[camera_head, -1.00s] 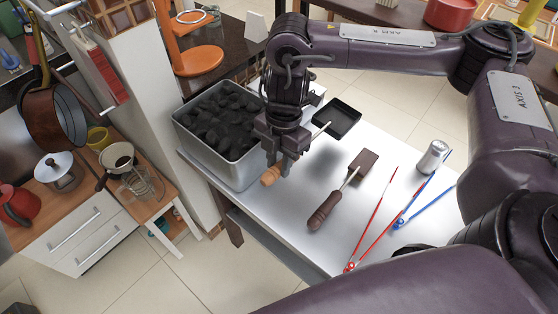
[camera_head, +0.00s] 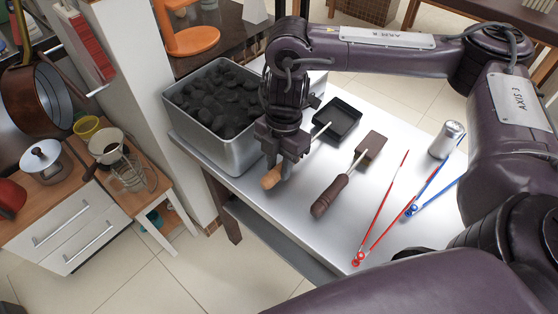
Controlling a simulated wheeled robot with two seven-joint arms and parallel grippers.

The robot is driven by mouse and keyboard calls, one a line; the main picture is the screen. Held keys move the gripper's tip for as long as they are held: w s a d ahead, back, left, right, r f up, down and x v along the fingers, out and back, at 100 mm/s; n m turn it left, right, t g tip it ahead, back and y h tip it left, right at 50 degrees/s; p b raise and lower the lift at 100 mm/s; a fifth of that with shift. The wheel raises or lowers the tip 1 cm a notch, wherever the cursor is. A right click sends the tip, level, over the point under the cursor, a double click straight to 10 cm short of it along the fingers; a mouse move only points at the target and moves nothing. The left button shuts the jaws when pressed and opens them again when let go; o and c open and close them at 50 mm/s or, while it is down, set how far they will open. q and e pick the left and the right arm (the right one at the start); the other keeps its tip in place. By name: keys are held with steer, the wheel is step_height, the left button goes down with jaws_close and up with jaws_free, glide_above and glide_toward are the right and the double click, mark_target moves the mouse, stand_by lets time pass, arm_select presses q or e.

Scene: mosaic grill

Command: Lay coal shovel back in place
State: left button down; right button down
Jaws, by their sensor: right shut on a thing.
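The coal shovel has a black square pan (camera_head: 338,118), a thin light shaft and a light wooden handle (camera_head: 270,179). My right gripper (camera_head: 281,165) is shut on the shovel near its handle and points down over the white table (camera_head: 285,208). The pan is low over the table, right of the coal bin; I cannot tell if it touches. The fingers hide part of the shaft. My left gripper is not in view.
A metal bin (camera_head: 237,151) full of coal (camera_head: 217,98) stands left of the gripper. A brown-handled brush (camera_head: 331,194), red tongs (camera_head: 381,226), blue tongs (camera_head: 430,195) and a silver can (camera_head: 446,139) are to the right. The table's front left is clear.

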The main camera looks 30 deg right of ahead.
steer(key=shift+f, duration=0.15)
steer(key=c, duration=1.1)
jaws_free()
steer(key=r, duration=0.2)
steer(key=r+p, duration=0.1)
steer(key=r, duration=0.2)
steer(key=w+d+r+p, duration=0.1)
steer(key=r, duration=0.1)
steer(key=shift+r, duration=0.35)
steer(key=shift+s, duration=0.1)
